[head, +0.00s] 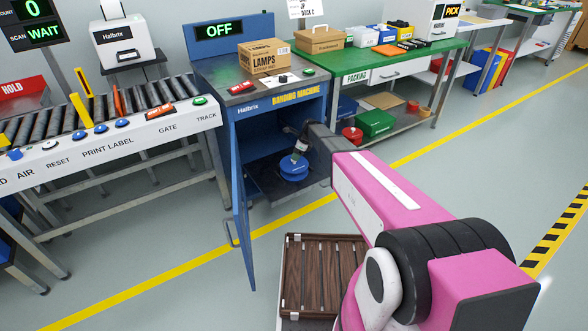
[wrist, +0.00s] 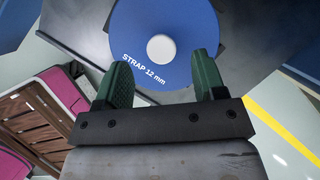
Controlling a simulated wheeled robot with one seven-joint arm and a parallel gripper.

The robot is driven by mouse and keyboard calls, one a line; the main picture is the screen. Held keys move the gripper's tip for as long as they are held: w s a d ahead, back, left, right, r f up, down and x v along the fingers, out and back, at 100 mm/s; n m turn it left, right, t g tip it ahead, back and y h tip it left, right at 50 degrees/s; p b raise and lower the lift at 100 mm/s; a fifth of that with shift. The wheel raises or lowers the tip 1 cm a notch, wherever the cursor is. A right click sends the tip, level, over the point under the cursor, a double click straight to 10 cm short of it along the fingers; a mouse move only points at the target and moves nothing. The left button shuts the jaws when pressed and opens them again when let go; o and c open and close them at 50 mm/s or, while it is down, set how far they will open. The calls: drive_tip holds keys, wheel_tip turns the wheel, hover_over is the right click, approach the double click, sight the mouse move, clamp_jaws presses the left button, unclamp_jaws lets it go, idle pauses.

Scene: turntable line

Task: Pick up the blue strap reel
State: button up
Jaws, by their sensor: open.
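The blue strap reel (head: 293,168) lies flat inside the open cabinet of the banding machine (head: 235,115). In the wrist view the reel (wrist: 185,62) is a large blue disc with a white hub, marked "STRAP 12 mm". My gripper (wrist: 163,80) is open, its two green fingers apart at the near edge of the reel. The fingertips overlap the reel's edge in the picture; I cannot tell whether they touch it. In the head view my arm reaches into the cabinet and its end partly hides the reel.
The cabinet's blue door (head: 242,205) stands open on the left. A LAMPS carton (head: 264,57) sits on the machine top. A roller conveyor (head: 100,130) stands left, a green packing table (head: 375,62) right. A brown slatted deck (head: 325,275) is in front.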

sight(294, 165)
drive_tip(key=x, duration=0.4)
drive_tip(key=shift+f, duration=0.4)
clamp_jaws()
